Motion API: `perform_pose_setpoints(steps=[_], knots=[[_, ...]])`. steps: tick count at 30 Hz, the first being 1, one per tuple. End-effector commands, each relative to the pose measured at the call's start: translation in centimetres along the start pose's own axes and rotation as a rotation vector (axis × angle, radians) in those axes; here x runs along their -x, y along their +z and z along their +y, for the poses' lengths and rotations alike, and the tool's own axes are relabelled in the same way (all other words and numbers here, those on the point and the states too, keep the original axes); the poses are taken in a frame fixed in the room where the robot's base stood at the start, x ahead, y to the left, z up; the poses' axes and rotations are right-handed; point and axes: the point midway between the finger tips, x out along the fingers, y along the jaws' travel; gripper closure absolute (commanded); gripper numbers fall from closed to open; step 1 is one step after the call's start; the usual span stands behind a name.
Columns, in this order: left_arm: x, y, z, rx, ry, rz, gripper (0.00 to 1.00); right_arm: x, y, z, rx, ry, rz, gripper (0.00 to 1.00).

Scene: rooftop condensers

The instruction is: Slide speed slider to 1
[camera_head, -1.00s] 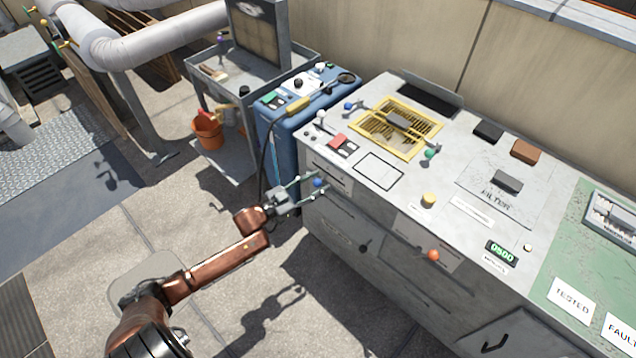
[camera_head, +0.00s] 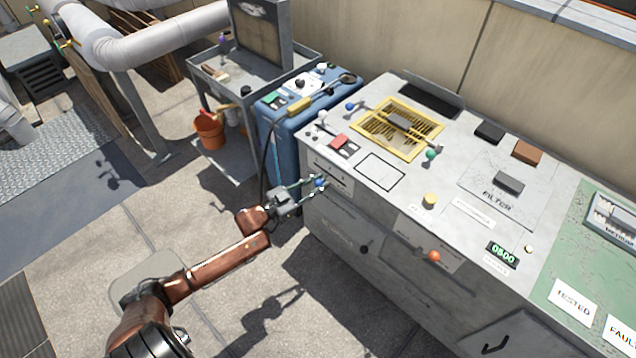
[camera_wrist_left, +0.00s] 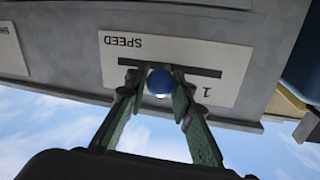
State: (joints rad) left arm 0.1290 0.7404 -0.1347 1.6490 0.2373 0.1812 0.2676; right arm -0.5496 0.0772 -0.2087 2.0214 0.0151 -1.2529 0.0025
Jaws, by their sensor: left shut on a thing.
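The speed slider is on the left end of the bench front, its blue knob (camera_head: 320,182) standing out from a pale plate (camera_head: 331,177). In the left wrist view the plate appears upside down, with the word SPEED, a dark slot (camera_wrist_left: 200,72) and a 1 near the slot's right end. The blue knob (camera_wrist_left: 159,82) sits left of the slot's middle there, apart from the 1. My left gripper (camera_head: 314,187) is shut on the knob, with one green finger on each side of it (camera_wrist_left: 160,92). My right gripper is not in view.
Below the slider is a dark knob (camera_head: 365,248) on the bench front, and to the right an orange knob (camera_head: 434,256). A blue cabinet (camera_head: 285,150) with a hanging black hose stands close left of the bench. The floor in front is clear.

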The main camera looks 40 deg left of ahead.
Motion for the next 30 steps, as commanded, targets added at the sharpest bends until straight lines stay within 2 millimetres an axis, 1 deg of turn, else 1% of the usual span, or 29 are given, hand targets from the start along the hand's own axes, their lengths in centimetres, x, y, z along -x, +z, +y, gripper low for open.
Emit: perform_pose_setpoints(steps=[5, 7, 8, 12, 16, 19, 26, 27, 30], knots=[[0.0, 0.0, 0.0, 0.000, 0.000, 0.000, 1.00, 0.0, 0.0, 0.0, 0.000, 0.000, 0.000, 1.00], [0.1, 0.1, -0.5, -0.002, -0.001, -0.002, 1.00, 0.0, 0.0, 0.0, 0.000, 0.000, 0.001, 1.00], [0.2, 0.2, -0.9, -0.003, 0.000, -0.002, 1.00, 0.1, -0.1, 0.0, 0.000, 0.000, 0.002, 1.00], [0.7, 0.8, -3.7, -0.006, -0.001, -0.004, 1.00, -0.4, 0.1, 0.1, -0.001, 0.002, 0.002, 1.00], [1.1, 1.2, -5.7, -0.003, -0.001, -0.004, 1.00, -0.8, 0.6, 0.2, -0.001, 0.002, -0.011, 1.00], [1.2, 1.3, -6.2, 0.000, 0.000, -0.001, 1.00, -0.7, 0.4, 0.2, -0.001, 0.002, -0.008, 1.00], [1.4, 1.3, -6.4, 0.001, -0.004, -0.002, 1.00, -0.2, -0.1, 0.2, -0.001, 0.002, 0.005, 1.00], [1.4, 1.3, -6.5, 0.001, -0.005, -0.002, 0.78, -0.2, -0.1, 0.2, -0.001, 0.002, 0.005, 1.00], [1.4, 1.3, -6.5, 0.000, -0.005, -0.002, 0.71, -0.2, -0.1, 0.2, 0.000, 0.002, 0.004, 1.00]])
